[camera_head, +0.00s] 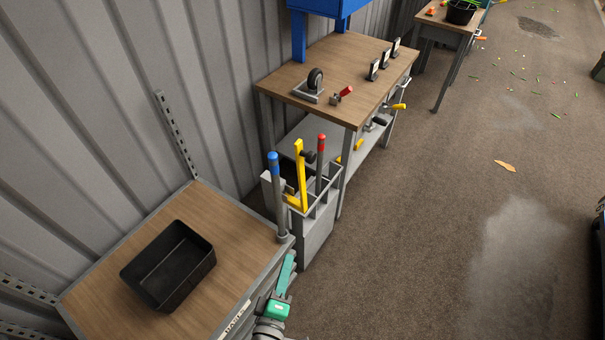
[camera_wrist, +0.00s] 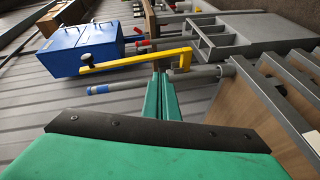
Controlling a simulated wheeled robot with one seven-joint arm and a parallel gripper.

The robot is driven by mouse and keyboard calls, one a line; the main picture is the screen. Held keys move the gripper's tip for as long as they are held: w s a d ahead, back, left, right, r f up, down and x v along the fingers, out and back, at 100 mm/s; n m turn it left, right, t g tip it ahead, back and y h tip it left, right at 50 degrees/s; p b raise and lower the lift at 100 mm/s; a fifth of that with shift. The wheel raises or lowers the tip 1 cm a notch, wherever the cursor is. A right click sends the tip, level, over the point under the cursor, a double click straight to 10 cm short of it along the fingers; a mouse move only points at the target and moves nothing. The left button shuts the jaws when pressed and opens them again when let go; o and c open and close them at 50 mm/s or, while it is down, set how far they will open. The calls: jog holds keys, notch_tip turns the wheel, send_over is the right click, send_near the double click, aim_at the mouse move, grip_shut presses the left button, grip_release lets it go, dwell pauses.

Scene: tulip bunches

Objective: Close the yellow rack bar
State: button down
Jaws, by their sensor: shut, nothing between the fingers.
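The yellow rack bar (camera_head: 301,176) stands upright at the grey rack (camera_head: 316,232), with a bent lower end and a black knob (camera_head: 307,156) near its upper part. In the wrist view the yellow bar (camera_wrist: 135,62) lies sideways across the picture, its black knob (camera_wrist: 87,59) at the left end. My green gripper (camera_head: 291,256) is low in the head view, in front of the rack and below the bar. In the wrist view my gripper (camera_wrist: 162,70) has its fingers together and empty, tips close to the bar; I cannot tell whether they touch.
A blue-topped post (camera_head: 277,190) and a red-topped post (camera_head: 320,165) stand on either side of the bar. A wooden-topped bench (camera_head: 225,215) with a black bin (camera_head: 168,265) is at left. A workbench (camera_head: 335,60) stands behind. The floor at right is largely clear.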

jog(key=w+a+r+t+h, duration=0.1)
jog(key=w+r+h, duration=0.2)
jog(key=r, duration=0.4)
jog(key=w+a+r+t+h, duration=0.1)
jog(key=w+r+t+h, duration=0.15)
jog(key=r, duration=0.45)
jog(key=f+x, duration=0.1)
jog(key=x, duration=1.2)
jog(key=shift+w+d+g, duration=0.3)
jog(key=shift+d+g, duration=0.15)
jog(key=shift+d, duration=0.05)
jog(key=shift+h, duration=0.25)
